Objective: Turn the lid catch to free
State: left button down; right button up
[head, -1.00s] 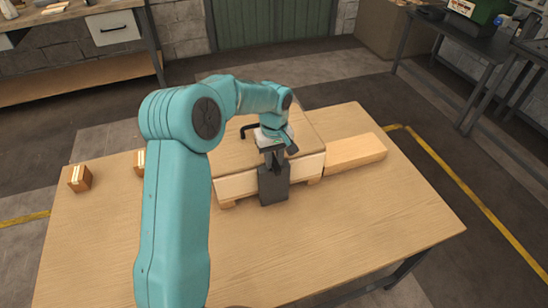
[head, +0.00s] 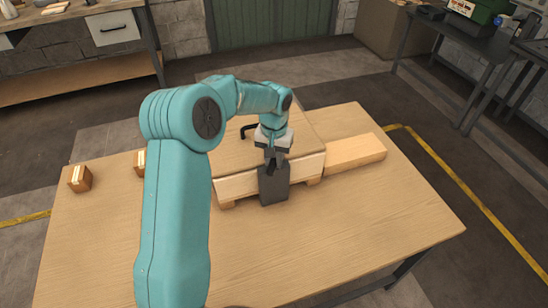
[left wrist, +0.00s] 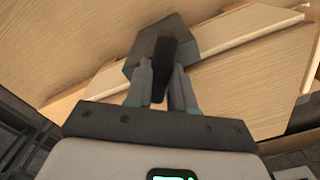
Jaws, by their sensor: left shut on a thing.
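A wooden crate (head: 240,187) stands on the table, with a flat wooden lid (head: 233,155) on top and a black bar handle (head: 249,127) on the lid. A dark grey plate (head: 274,190) sits at the crate's front; it also shows in the left wrist view (left wrist: 186,40). My left gripper (head: 270,165) is at the plate's upper part. In the left wrist view its fingers close on both sides of the black lid catch (left wrist: 161,62), which stands in front of the plate. The plate looks tilted relative to the catch there. My right gripper is not in view.
A long wooden block (head: 354,153) lies right of the crate. Two small brown blocks, one at the table's left (head: 80,178) and one partly behind my left arm (head: 140,162), stand on the table (head: 330,235). The table's front right is clear.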

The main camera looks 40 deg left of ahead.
aim_at(274, 161)
pick_arm(q)
jog(key=m, duration=0.5)
jog(key=shift+r+m, duration=0.2)
jog(key=shift+m, duration=0.1)
jog(key=m+p, duration=0.1)
jog(key=m, duration=0.4)
jog(key=shift+a, duration=0.1)
dwell(0.4)
jog(key=c, duration=1)
grip_release()
jog(key=shift+o, duration=0.2)
notch_tip(274, 161, up, 16)
jog(key=shift+r+p, duration=0.15)
jog(key=shift+p, duration=0.15)
jog(key=shift+s, duration=0.15)
